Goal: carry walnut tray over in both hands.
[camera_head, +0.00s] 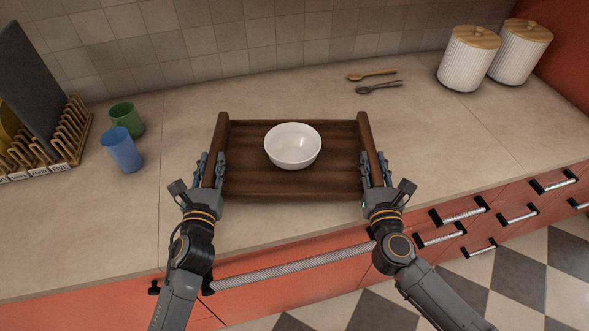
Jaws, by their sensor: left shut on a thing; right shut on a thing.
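The dark brown walnut tray (250,182) is in the middle of the camera_head view, over the beige counter. A white bowl (293,146) stands upright in it, towards the back and near the middle. My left gripper (211,170) is shut on the tray's left side wall. My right gripper (374,170) is shut on the tray's right side wall. The fingers hide the near parts of both side walls. I cannot tell whether the tray rests on the counter or is slightly lifted.
Left of the tray stand a blue cup (121,150), a green cup (126,118) and a wooden dish rack (62,135). A wooden spoon (372,75) and a darker spoon (380,87) lie behind right. Two white canisters (468,60) stand far right. The counter (440,130) right of the tray is clear.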

